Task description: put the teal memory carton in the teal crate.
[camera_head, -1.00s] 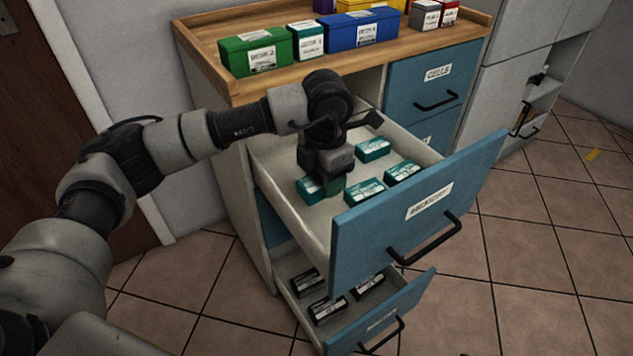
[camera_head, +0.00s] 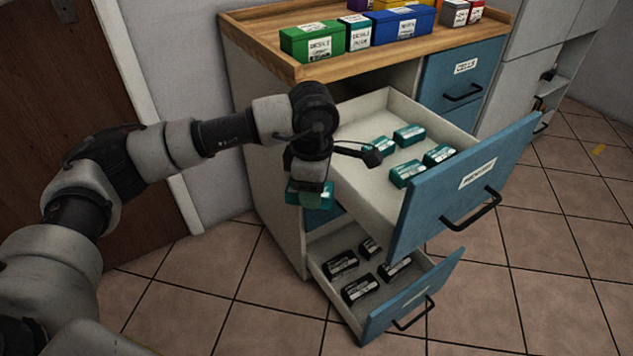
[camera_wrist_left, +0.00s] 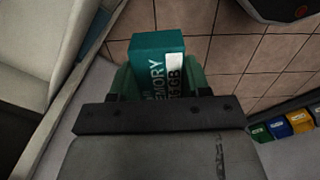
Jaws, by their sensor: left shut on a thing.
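My left gripper (camera_head: 309,198) is shut on a teal memory carton (camera_head: 328,194). It holds the carton in the air just left of the open upper drawer (camera_head: 365,198), above the left end of the lower drawer. In the left wrist view, the carton (camera_wrist_left: 157,54) sits between the green fingers, and part of its MEMORY label shows. Several more teal cartons (camera_head: 408,135) lie in the upper drawer. I cannot make out a teal crate in either view. My right gripper is not in view.
The lower drawer (camera_head: 412,307) is also open and holds black cartons (camera_head: 360,289). Coloured boxes, including a green one (camera_head: 306,47) and a blue one (camera_head: 385,30), stand on the wooden top (camera_head: 262,40). Small coloured bins (camera_wrist_left: 279,128) show in the left wrist view.

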